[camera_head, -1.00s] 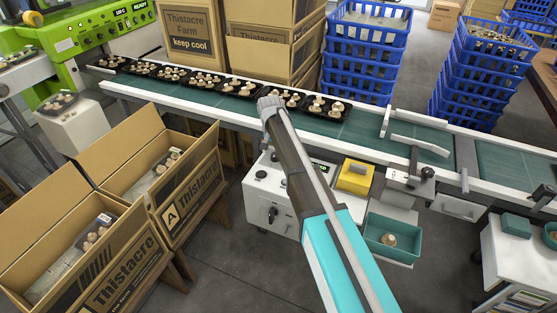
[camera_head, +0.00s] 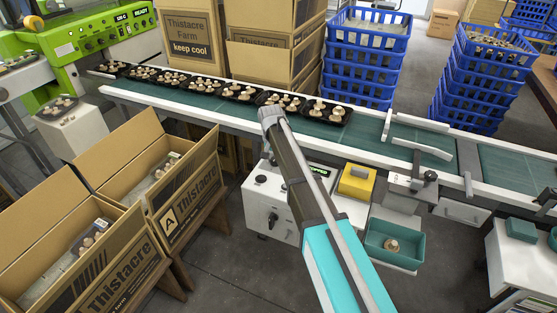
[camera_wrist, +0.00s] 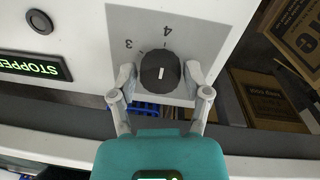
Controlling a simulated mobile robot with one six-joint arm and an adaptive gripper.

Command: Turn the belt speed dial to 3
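The belt speed dial (camera_wrist: 160,73) is a round dark knob with a short white mark, on a grey plate with the numbers 3 and 4 in the wrist view. The mark points roughly up in the picture, nearer the 4 than the 3. My gripper (camera_wrist: 160,76) has one finger on each side of the dial, with narrow gaps that look open. I cannot tell whether either finger touches it. In the head view my arm hides the dial and gripper. The control box (camera_head: 256,207) below the belt shows beside the arm.
A lit display (camera_wrist: 35,66) reading STOPPED and a round dark button (camera_wrist: 39,21) are left of the dial. The conveyor (camera_head: 365,133) carries several mushroom trays. A yellow box (camera_head: 355,181) and a teal bin (camera_head: 394,246) stand right of my arm.

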